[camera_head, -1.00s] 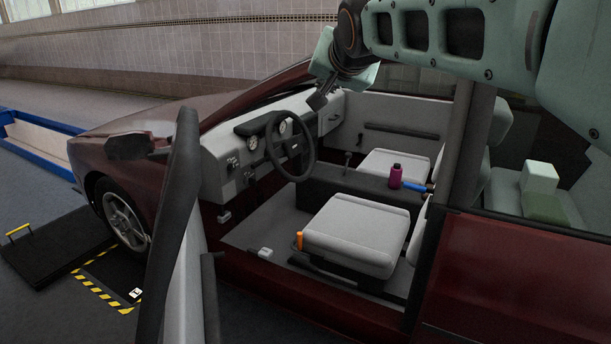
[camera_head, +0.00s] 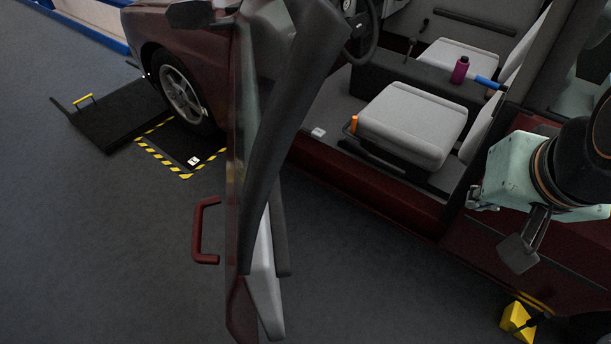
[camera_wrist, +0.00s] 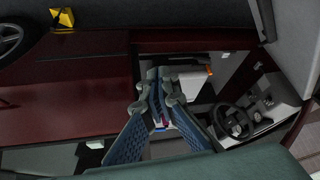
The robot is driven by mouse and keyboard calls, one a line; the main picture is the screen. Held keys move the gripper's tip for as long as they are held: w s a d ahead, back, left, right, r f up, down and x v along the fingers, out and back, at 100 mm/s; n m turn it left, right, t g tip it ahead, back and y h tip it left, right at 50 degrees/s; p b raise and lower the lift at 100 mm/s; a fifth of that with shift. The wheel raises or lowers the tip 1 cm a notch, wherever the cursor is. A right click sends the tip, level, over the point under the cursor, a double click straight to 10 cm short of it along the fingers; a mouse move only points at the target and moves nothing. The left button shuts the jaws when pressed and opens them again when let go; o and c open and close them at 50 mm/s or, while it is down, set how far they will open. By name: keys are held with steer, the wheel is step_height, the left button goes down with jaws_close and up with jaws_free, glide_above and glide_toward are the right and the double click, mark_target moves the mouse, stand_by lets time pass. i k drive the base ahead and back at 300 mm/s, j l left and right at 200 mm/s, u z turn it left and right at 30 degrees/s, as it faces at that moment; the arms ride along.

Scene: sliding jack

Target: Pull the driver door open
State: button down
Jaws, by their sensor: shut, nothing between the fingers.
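The driver door (camera_head: 262,170) stands open, swung out from the dark red car, and is seen nearly edge-on. Its red outer handle (camera_head: 204,232) sticks out on the left side. My gripper (camera_head: 477,200) is at the right, beside the car body behind the door opening, well apart from the door and handle. In the wrist view its blue-padded fingers (camera_wrist: 160,85) meet at the tips, shut and empty. The grey driver seat (camera_head: 412,122) shows through the open doorway, and the steering wheel also shows in the wrist view (camera_wrist: 232,122).
A yellow wheel chock (camera_head: 517,320) sits on the floor at the lower right, below my arm. A black ramp (camera_head: 118,118) and a striped floor plate (camera_head: 180,147) lie near the front wheel (camera_head: 182,90). Grey floor left of the door is clear.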

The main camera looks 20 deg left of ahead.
mark_target(258, 254)
steer(key=l+u, duration=0.15)
steer(key=u, duration=0.2)
steer(key=k+l+u, duration=0.1)
steer(key=u, duration=0.3)
steer(key=k+l+u, duration=0.1)
steer(key=l, duration=0.2)
steer(key=i+j+z, duration=0.15)
steer(key=j, duration=0.2)
